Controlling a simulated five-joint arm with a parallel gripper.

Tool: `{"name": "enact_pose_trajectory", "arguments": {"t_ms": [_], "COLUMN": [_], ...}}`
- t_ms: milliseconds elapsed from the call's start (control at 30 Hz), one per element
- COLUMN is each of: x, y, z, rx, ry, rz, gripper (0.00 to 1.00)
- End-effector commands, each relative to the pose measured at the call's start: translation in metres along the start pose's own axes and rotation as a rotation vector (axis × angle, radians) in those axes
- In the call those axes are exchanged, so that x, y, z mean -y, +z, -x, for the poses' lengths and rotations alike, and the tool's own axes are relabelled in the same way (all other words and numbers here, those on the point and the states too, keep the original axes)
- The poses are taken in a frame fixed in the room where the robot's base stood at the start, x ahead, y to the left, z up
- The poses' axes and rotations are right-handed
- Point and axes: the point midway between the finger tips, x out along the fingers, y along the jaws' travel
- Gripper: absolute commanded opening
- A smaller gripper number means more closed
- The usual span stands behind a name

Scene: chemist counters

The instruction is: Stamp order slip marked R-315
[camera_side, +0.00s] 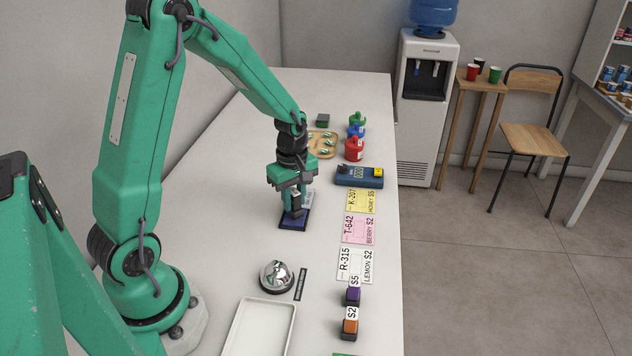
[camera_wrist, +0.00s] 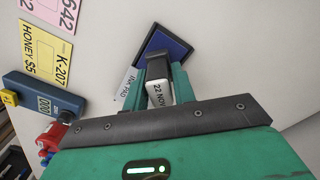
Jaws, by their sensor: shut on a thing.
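The white order slip R-315 (camera_side: 356,266), marked LEMON $2, lies on the counter and is the nearest of three slips. The pink slip T-642 (camera_side: 359,230) and the yellow slip K-207 (camera_side: 362,201) lie behind it. My gripper (camera_side: 293,203) is shut on a dark stamp (camera_wrist: 157,92) with a white band reading 22 NOV. The stamp is over the blue ink pad (camera_wrist: 176,46), which also shows in the side view (camera_side: 294,225). I cannot tell whether the stamp touches the pad. The slip R-315 is out of the wrist view.
A blue device (camera_side: 358,176) sits behind the slips, with a red bottle (camera_side: 354,150) beyond it. A silver bell (camera_side: 277,276) and white tray (camera_side: 262,330) are nearer. Purple (camera_side: 353,296) and orange (camera_side: 350,328) priced blocks stand in front of R-315.

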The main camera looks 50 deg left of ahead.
Motion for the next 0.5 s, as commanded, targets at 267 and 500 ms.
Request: {"name": "enact_pose_trajectory", "arguments": {"t_ms": [267,500], "x": [-0.0002,-0.0002], "y": [-0.0001,0.0000], "z": [-0.0014,-0.0034], "rx": [0.000,0.000], "ry": [0.000,0.000], "rz": [0.000,0.000], "gripper": [0.12,0.12]}}
